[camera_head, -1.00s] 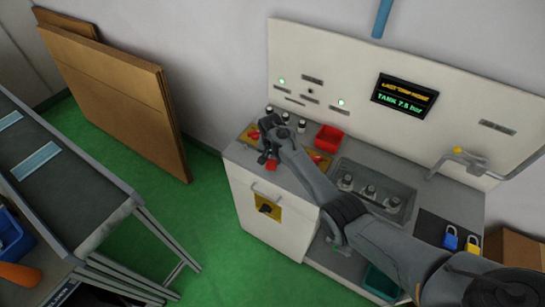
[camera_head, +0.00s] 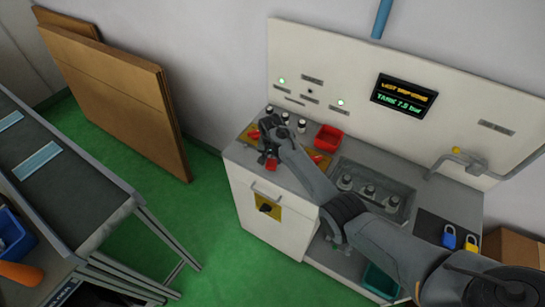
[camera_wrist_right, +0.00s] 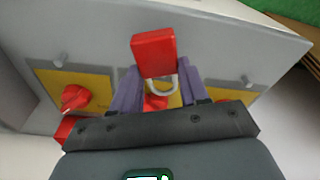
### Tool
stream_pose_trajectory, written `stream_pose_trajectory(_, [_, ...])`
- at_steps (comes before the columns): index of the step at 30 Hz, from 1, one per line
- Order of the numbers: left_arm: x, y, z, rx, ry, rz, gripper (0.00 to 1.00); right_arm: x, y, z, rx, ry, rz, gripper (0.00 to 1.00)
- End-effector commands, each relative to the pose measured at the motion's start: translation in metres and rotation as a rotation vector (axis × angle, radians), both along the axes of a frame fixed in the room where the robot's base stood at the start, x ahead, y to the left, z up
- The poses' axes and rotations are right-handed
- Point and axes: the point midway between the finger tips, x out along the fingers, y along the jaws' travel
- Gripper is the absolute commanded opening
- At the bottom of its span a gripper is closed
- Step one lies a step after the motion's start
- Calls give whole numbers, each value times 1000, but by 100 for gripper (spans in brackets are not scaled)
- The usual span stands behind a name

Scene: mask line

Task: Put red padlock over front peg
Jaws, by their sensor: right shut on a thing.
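The red padlock (camera_wrist_right: 154,53) is held between the two fingers of my right gripper (camera_wrist_right: 157,90) in the right wrist view. Its body points away from the gripper and its pale shackle lies between the fingers. In the head view the padlock (camera_head: 271,164) shows just below my right gripper (camera_head: 268,152), over the counter's left part. Yellow plates lie under the gripper, with a short peg (camera_wrist_right: 62,60) at left and another peg (camera_wrist_right: 246,80) at right in the wrist view. The middle plate is largely hidden by the padlock and fingers. My left gripper is out of view.
A red knob (camera_wrist_right: 75,97) stands on the left plate in the wrist view. A red bin (camera_head: 328,138) and a sunken tray with fittings (camera_head: 370,192) are right of the gripper. Blue (camera_head: 449,237) and yellow (camera_head: 471,243) padlocks lie at the counter's right end.

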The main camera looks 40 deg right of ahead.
Motion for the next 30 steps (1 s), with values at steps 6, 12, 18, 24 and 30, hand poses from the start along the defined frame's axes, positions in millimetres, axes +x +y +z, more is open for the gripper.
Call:
stream_pose_trajectory(6, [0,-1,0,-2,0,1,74,0,0,0,0,-1,0,17])
stream_pose_trajectory(12, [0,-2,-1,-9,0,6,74,0,0,-1,0,-1,0,17])
stream_pose_trajectory(18, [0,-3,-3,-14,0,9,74,0,0,-5,0,-1,0,17])
stream_pose_trajectory(24, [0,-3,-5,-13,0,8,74,0,0,-10,0,-1,-1,17])
stream_pose_trajectory(30, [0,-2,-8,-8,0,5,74,0,0,-15,0,0,-1,17])
